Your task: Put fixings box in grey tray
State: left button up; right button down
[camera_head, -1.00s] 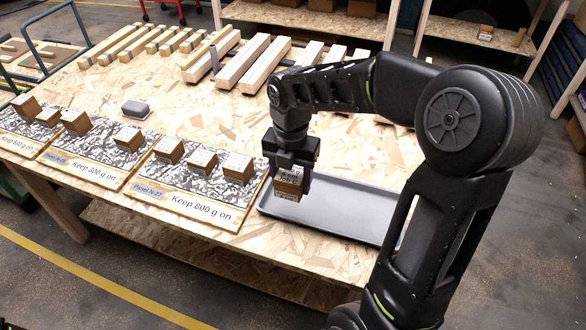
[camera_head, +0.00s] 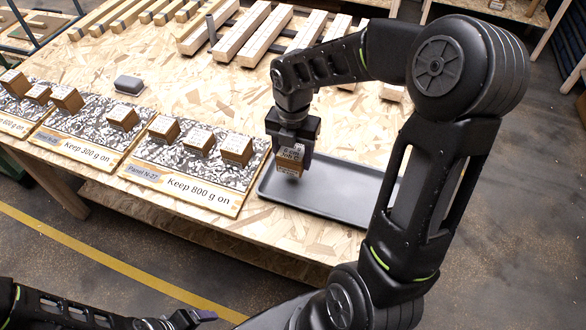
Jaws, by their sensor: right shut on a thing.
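My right gripper (camera_head: 293,138) points down and is shut on a small brown box with a printed white top, the fixings box (camera_head: 290,161). It holds the box over the left part of the grey tray (camera_head: 335,196). I cannot tell whether the box touches the tray floor. The tray is shallow, with a low rim, and its right end is partly hidden by my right arm. My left gripper (camera_head: 200,316) shows at the bottom edge, low and away from the table; its jaws are too unclear to read.
Patterned panels with several similar boxes lie left of the tray; the nearest panel (camera_head: 180,192) reads "Keep 800 g on". A small grey case (camera_head: 129,84) lies behind them. Wooden beams (camera_head: 252,45) lie at the back. Bare tabletop (camera_head: 215,98) lies between.

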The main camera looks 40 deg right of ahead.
aim_at(293, 150)
jog(key=shift+f, duration=0.7)
jog(key=shift+f, duration=1.9)
jog(key=shift+f, duration=0.15)
jog(key=shift+c, duration=2.4)
grip_release()
notch_tip(293, 150, up, 12)
jog(key=shift+r, duration=0.15)
